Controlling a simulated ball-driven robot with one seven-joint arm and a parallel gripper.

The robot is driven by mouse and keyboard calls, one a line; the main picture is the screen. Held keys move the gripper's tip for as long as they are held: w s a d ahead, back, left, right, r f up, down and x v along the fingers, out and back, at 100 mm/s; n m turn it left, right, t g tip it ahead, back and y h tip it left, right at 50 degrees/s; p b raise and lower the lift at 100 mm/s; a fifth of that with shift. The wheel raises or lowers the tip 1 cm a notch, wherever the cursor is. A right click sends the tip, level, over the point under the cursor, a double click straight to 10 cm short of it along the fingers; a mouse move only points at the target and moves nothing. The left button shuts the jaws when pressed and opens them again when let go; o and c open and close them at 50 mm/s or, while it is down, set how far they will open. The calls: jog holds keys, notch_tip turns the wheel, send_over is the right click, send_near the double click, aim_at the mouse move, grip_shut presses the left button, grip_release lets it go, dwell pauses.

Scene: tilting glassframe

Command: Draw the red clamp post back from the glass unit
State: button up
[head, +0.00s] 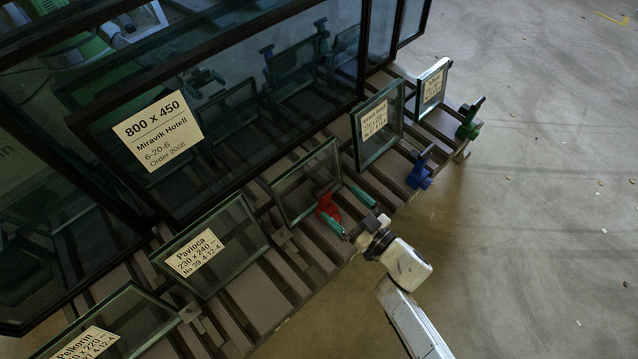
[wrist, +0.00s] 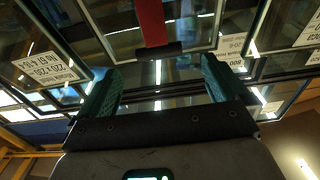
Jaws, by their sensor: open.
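The red clamp post (head: 327,207) stands on the slatted rack, close against the lower right edge of a small unlabelled glass unit (head: 306,183). I cannot tell whether they touch. In the wrist view the red post (wrist: 152,22) comes down from the top, ending in a dark crosspiece (wrist: 158,50). My gripper (head: 347,211) is open, its teal fingers spread apart on the near side of the post. In the wrist view my gripper (wrist: 161,66) has the dark crosspiece just past and between its fingertips, with nothing held.
A blue clamp (head: 420,170) and a green clamp (head: 470,118) stand farther along the rack's edge. Labelled panes, such as the Pavioca pane (head: 225,240), stand on both sides. A large dark glass unit (head: 250,110) rises behind. The floor (head: 540,220) at right is open.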

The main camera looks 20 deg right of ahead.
aim_at(328, 191)
jog(key=b+x, duration=0.3)
jog(key=x, duration=0.6)
jog(key=c, duration=1.2)
jog(key=p+v, duration=0.5)
jog(key=v, duration=0.6)
jog(key=shift+s+d+f, duration=0.1)
jog(key=shift+s, duration=0.1)
jog(key=shift+c, duration=0.2)
jog(key=o, duration=1.2)
jog(key=shift+o, duration=0.2)
